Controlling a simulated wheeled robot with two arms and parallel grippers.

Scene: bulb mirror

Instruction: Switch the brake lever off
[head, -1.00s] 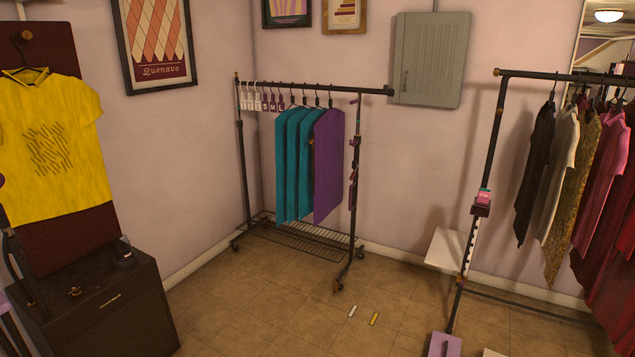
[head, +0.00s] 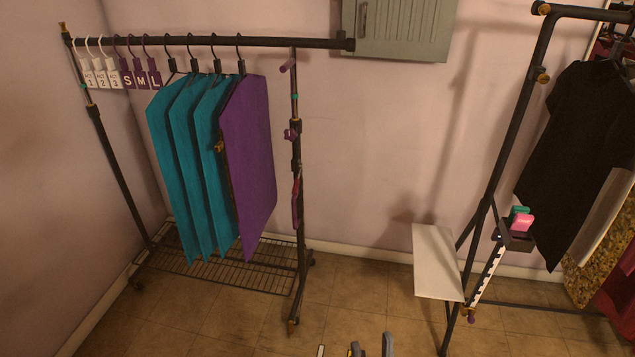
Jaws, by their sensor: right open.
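A rolling clothes rack (head: 210,42) stands in the corner on casters. Its right post carries several small purple and pink fittings: an upper one (head: 288,66), a middle one (head: 291,134) and a longer reddish-purple lever-like one (head: 296,203). I cannot tell which of them is the brake lever, or its setting. My right gripper (head: 371,350) shows at the bottom edge, right of the post's foot and apart from the rack. Its two fingertips are spread with nothing visible between them. My left gripper is out of view.
Teal panels (head: 183,170) and a purple panel (head: 249,165) hang from the rack beside its right post. A white board (head: 437,262) and a second rack (head: 515,120) with clothes stand at the right. Tiled floor (head: 365,300) lies clear between the racks.

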